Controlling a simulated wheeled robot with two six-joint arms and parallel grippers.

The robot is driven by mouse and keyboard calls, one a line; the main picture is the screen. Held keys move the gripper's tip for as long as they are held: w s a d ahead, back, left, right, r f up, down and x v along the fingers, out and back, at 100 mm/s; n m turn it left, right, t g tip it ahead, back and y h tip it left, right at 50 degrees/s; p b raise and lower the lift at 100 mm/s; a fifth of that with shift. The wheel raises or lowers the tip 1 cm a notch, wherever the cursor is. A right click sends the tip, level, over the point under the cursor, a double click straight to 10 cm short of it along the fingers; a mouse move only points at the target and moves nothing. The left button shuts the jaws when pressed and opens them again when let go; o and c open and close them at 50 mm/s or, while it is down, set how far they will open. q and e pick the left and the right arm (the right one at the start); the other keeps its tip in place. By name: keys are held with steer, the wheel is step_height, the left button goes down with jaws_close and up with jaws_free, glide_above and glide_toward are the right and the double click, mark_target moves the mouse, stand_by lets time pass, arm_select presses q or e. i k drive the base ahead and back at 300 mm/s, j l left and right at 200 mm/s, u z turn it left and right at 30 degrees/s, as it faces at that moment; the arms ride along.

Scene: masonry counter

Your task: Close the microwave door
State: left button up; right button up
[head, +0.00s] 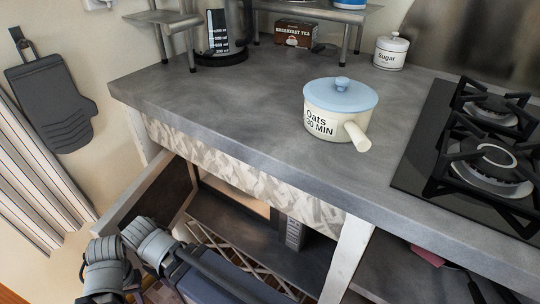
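The microwave sits under the grey counter, and its pale lit inside (246,203) shows through a gap below the counter's patterned front. Its dark control panel (294,233) is at the right of that opening. A pale-framed panel with a dark brown inner face (160,197), which looks like the microwave door, stands swung out to the left, well away from the opening. Grey jointed parts of my arm are at the lower left, close in front of this panel. I cannot tell if they touch it. No fingertips of either gripper show.
The counter (230,95) carries a cream pot with a blue lid (340,107), a gas hob (480,150) and a sugar jar (391,51). A dark shelf (240,235) lies below the opening. An oven mitt (52,105) hangs on the left wall above a striped cloth (40,185).

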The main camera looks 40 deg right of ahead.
mark_target(163, 191)
steer(key=j, duration=0.9)
steer(key=k+j+z, duration=0.1)
steer(key=j, duration=0.85)
steer(key=k+j, duration=0.1)
steer(key=j, duration=0.8)
steer(key=z, duration=1.85)
